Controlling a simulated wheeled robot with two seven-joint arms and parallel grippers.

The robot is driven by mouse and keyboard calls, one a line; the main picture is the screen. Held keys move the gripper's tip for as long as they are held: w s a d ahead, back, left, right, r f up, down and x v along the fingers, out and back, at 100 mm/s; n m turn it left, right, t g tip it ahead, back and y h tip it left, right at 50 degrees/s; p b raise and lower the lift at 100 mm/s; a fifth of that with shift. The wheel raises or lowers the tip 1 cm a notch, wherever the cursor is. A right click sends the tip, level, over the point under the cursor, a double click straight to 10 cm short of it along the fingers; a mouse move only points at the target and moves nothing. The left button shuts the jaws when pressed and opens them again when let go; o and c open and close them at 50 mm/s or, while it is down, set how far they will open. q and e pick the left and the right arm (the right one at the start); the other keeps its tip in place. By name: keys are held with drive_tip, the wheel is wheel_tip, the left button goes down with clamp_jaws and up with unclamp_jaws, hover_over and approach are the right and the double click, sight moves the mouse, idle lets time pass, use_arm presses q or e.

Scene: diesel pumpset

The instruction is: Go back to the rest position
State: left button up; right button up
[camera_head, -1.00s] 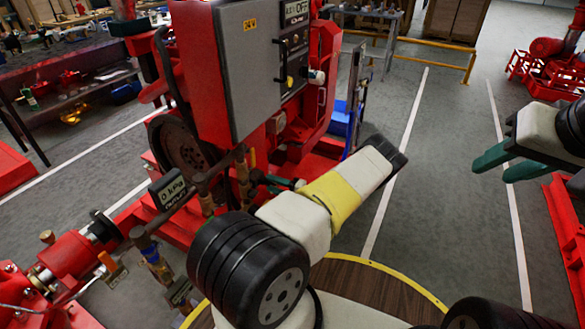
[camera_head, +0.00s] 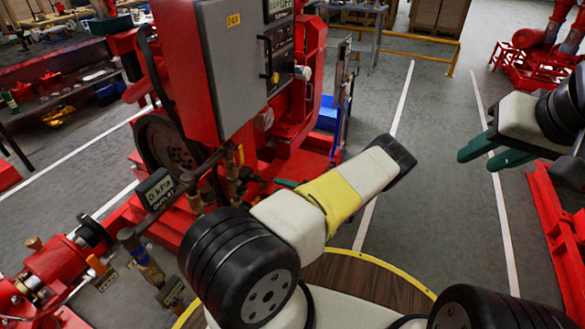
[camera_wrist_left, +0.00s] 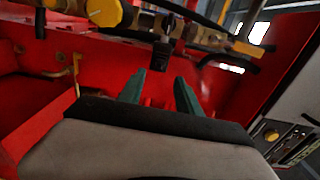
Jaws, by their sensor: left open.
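My left gripper (camera_head: 287,183) is mostly hidden behind my own yellow-banded arm in the head view; only a bit of green finger shows beside the red diesel pumpset (camera_head: 180,50). In the left wrist view, the two green fingers of this gripper (camera_wrist_left: 160,88) stand apart with nothing held between them. A dark hanging part (camera_wrist_left: 163,48) and red metal lie beyond them. My right gripper (camera_head: 490,153) is at the right of the head view, with two green fingers apart and empty above the floor.
The pumpset's grey control panel (camera_head: 235,70) and its outlet gauge reading 0 kPa (camera_head: 158,190) stand close to my left arm. A red frame (camera_head: 555,230) lies below my right arm. Clear grey floor with white lines (camera_head: 430,190) lies between. A yellow rail (camera_head: 400,54) runs behind.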

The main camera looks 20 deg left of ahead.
use_arm(q)
drive_tip(key=s+d+r+n+g+h, duration=0.1)
drive_tip(key=s+d+r+h, duration=0.2)
drive_tip(key=r, duration=0.6)
drive_tip(key=s+d+r+n+g+h, duration=0.2)
drive_tip(key=r+h, duration=0.4)
drive_tip(key=r, duration=0.3)
drive_tip(key=s+d+r+n+g+h, duration=0.1)
drive_tip(key=s+d+r+h, duration=0.2)
drive_tip(key=r, duration=0.5)
drive_tip(key=s+d+r+m+t+h, duration=0.1)
drive_tip(key=s+d+r+t+h, duration=0.3)
drive_tip(key=s+r, duration=0.4)
drive_tip(key=s+d+r+m+t+h, duration=0.2)
drive_tip(key=s+d+r+t+h, duration=0.2)
drive_tip(key=s+r, duration=0.5)
wheel_tip(320, 180, up, 2)
drive_tip(key=shift+d+r+m+t, duration=0.15)
drive_tip(key=shift+d+m+t, duration=0.15)
drive_tip(key=shift+d, duration=0.05)
drive_tip(key=shift+c, duration=0.4)
drive_tip(key=shift+s+a, duration=0.1)
